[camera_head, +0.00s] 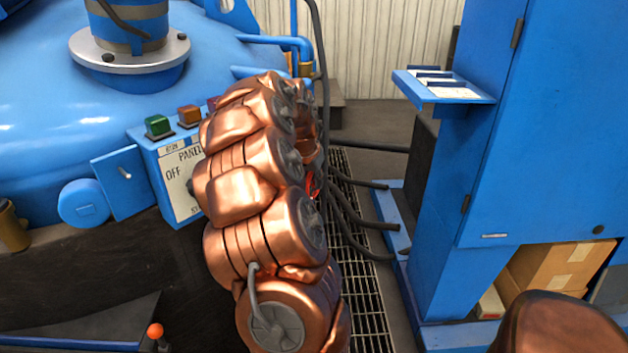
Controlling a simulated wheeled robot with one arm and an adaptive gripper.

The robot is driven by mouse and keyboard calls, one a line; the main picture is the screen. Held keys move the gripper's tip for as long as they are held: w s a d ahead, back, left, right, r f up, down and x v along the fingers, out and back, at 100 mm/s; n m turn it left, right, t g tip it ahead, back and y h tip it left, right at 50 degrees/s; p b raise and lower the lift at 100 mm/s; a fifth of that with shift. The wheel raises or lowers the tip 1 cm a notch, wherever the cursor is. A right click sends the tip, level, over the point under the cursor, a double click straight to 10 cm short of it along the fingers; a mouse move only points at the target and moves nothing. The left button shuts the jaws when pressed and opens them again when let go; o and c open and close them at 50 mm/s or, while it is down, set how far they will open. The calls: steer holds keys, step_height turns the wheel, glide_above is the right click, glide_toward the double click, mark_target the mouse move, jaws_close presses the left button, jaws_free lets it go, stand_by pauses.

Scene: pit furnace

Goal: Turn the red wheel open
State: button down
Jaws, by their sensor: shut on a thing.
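A small part of the red wheel (313,186) shows just right of my copper-coloured arm, at about the middle of the picture. The rest of the wheel is hidden behind the arm. My arm rises from the bottom centre and bends away from me near the blue furnace. My gripper is hidden behind the arm links, so its fingers and their contact with the wheel cannot be seen. How far the wheel is turned cannot be told.
A blue panel box (166,166) with green and orange buttons stands left of my arm, against the blue furnace vessel (40,110). Dark hoses (345,205) cross the floor grating (362,300). A tall blue cabinet (520,150) bounds the right. An orange-knobbed lever (156,332) is at lower left.

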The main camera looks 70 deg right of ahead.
steer(key=shift+a+f+h, duration=0.1)
steer(key=shift+a+h, duration=0.05)
steer(key=shift+h, duration=0.15)
steer(key=shift+a+h, duration=0.15)
steer(key=shift+h, duration=1.05)
steer(key=shift+h+b, duration=0.7)
steer(key=shift+h, duration=0.4)
steer(key=shift+s+a+f+h+b, duration=0.1)
steer(key=shift+f+h+b, duration=0.1)
steer(key=shift+h+b, duration=0.9)
steer(key=h+b, duration=0.2)
steer(key=b, duration=0.1)
steer(key=shift+r+g, duration=0.2)
steer(key=shift+g, duration=0.1)
steer(key=shift+r, duration=0.1)
steer(key=c, duration=1.1)
jaws_free()
steer(key=shift+a, duration=0.15)
